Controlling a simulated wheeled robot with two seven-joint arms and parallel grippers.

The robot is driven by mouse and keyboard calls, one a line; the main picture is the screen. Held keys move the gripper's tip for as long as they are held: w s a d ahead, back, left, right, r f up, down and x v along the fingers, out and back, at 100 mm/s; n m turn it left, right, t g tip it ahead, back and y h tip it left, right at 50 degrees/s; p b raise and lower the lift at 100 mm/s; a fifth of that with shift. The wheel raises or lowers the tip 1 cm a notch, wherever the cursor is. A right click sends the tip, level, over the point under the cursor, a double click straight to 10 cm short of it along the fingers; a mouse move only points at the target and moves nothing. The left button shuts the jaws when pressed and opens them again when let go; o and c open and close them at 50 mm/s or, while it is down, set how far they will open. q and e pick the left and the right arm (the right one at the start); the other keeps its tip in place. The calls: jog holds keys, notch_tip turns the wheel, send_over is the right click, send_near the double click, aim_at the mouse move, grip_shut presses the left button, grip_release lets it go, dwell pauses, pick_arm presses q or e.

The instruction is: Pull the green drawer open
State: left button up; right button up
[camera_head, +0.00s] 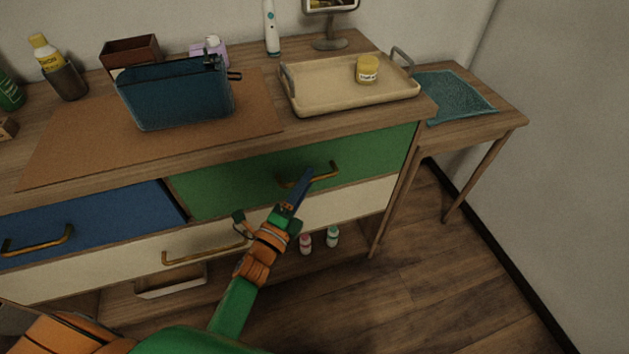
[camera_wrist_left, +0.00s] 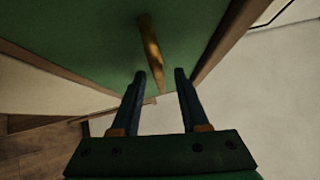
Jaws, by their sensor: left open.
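The green drawer (camera_head: 245,180) is at the upper right of the cabinet, and its front looks flush and shut. It has a brass bar handle (camera_head: 325,172). My right gripper is not in view.
A blue drawer (camera_head: 90,215) is to the left, and cream drawers (camera_head: 110,262) run below. On top stand a dark blue bag (camera_head: 175,95) and a beige tray (camera_head: 340,95) holding a yellow jar (camera_head: 367,68). A side table (camera_head: 500,118) stands right. Small bottles (camera_head: 332,237) sit below.

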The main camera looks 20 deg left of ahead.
pick_arm(q)
jog(key=shift+w+d+r, duration=0.1)
jog(key=shift+w+d, duration=0.05)
jog(key=shift+w, duration=0.45)
grip_shut()
dwell(1.0)
